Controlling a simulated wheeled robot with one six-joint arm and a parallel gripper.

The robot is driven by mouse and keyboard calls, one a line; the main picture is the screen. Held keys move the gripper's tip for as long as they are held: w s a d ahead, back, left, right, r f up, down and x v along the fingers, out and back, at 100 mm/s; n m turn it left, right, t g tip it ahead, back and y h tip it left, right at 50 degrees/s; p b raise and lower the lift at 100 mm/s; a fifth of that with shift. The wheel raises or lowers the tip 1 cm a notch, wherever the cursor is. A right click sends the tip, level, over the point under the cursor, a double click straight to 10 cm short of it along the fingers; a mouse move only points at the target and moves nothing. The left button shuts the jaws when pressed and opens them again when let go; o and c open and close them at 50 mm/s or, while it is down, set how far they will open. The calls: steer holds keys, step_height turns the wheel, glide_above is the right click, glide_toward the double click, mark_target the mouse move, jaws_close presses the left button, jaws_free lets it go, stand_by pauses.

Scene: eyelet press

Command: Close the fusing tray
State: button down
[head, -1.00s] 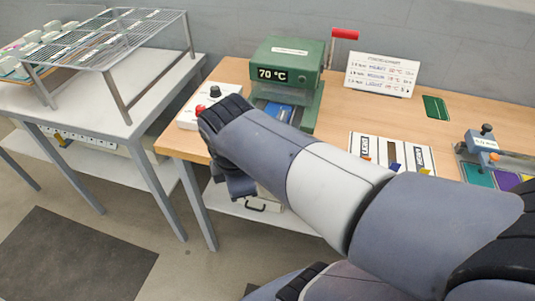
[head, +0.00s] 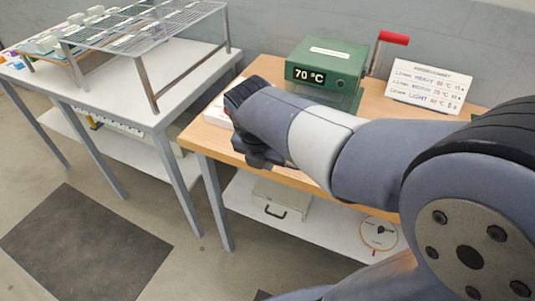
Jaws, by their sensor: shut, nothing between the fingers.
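The green press (head: 325,68) stands on the wooden bench and its display reads 70 °C. The front of its lower part, where the fusing tray would show, is hidden behind my arm, so I cannot tell how far out the tray is. My gripper (head: 262,158) is a dark shape at the bench's front edge, left of and below the press. It is shut with nothing seen in it, though its fingertips are hard to make out.
A red-handled lever (head: 393,38) rises right of the press. A white settings card (head: 431,82) stands farther right. A white control box (head: 217,112) is partly hidden by my wrist. A wire rack (head: 150,28) stands on the left table. A case (head: 283,196) sits on the lower shelf.

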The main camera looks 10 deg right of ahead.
steer(key=w+d+f, duration=0.3)
steer(key=w+f, duration=0.1)
steer(key=f, duration=0.1)
steer(key=shift+w+f, duration=0.2)
steer(key=shift+f, duration=0.1)
steer(key=w+d+p, duration=0.1)
steer(key=w+d, duration=0.1)
steer(key=w, duration=0.1)
steer(key=w+d+p, duration=0.2)
steer(key=w+d, duration=0.1)
steer(key=w+d+p, duration=0.2)
steer(key=w, duration=0.2)
steer(key=shift+d, duration=0.15)
steer(key=shift+r, duration=0.1)
